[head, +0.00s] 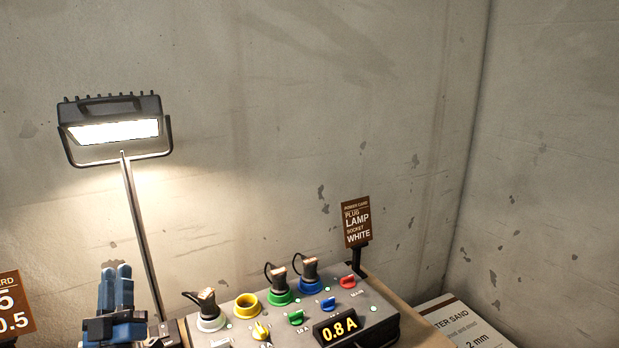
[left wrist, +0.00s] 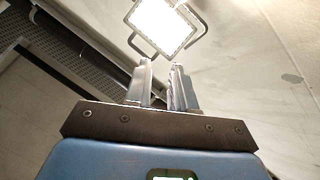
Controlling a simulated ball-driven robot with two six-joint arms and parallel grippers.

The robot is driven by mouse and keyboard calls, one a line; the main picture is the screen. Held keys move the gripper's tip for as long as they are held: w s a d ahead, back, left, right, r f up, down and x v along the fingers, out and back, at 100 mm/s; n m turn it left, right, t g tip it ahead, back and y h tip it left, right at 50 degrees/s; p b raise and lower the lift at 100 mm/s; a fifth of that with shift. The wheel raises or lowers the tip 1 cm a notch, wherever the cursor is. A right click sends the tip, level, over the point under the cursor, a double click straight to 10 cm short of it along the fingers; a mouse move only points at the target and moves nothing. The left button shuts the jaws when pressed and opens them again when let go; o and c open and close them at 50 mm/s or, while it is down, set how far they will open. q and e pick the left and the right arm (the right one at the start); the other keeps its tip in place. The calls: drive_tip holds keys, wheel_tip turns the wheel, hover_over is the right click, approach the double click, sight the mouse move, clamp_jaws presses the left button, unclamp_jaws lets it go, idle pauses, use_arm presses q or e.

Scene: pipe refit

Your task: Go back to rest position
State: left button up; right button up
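My left gripper (head: 117,270) is at the lower left of the head view, in front of the power box's left side. My right gripper is in neither view. The power box (head: 385,322) has plugs in its white socket (head: 210,322), green socket (head: 281,298) and blue socket (head: 309,286). The yellow socket (head: 247,306) is empty. The floodlight (head: 115,128) is lit.
A brown card (head: 357,223) on the box reads plug lamp, socket white. The display (head: 339,330) shows 0.8 A. Another sign (head: 14,305) is cut off at the left edge. A white sand sign or bag (head: 465,327) lies at lower right. The concrete wall is behind.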

use_arm(q)
drive_tip(key=s+d+f+m+g+h, duration=0.2)
drive_tip(key=s+d+f, duration=0.3)
drive_tip(key=s+f, duration=0.3)
drive_tip(key=s+d+f+m+g+h, duration=0.2)
drive_tip(key=s+d+f, duration=0.3)
drive_tip(key=s+f, duration=0.3)
drive_tip(key=s+d+f+m+g+h, duration=0.3)
drive_tip(key=s+f, duration=0.5)
drive_tip(key=f, duration=0.4)
drive_tip(key=shift+d+f+m+h, duration=0.15)
drive_tip(key=shift+d+m+h, duration=0.35)
drive_tip(key=shift+d+h, duration=0.35)
